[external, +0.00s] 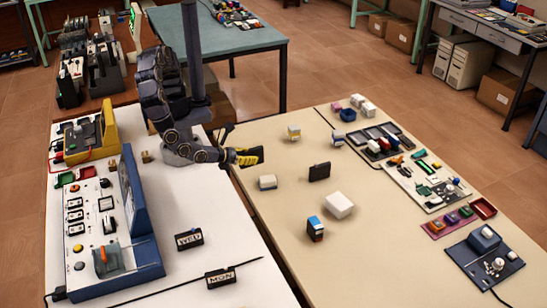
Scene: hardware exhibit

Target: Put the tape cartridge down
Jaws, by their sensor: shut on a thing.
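My gripper (229,155) is at the end of my arm, above the left edge of the beige table. It is shut on a small yellow-and-black piece (251,156), which appears to be the tape cartridge. The piece sticks out to the right of the fingers and appears to be held above the tabletop. Its held end is hidden by the fingers, and it is too small to make out any detail.
On the beige table (285,230) stand a black block (319,172), a white box (338,205), a blue-and-white box (315,229) and a small white-and-tan box (267,182). Trays and parts line the right side. A control panel (105,225) stands left. The front beige area is clear.

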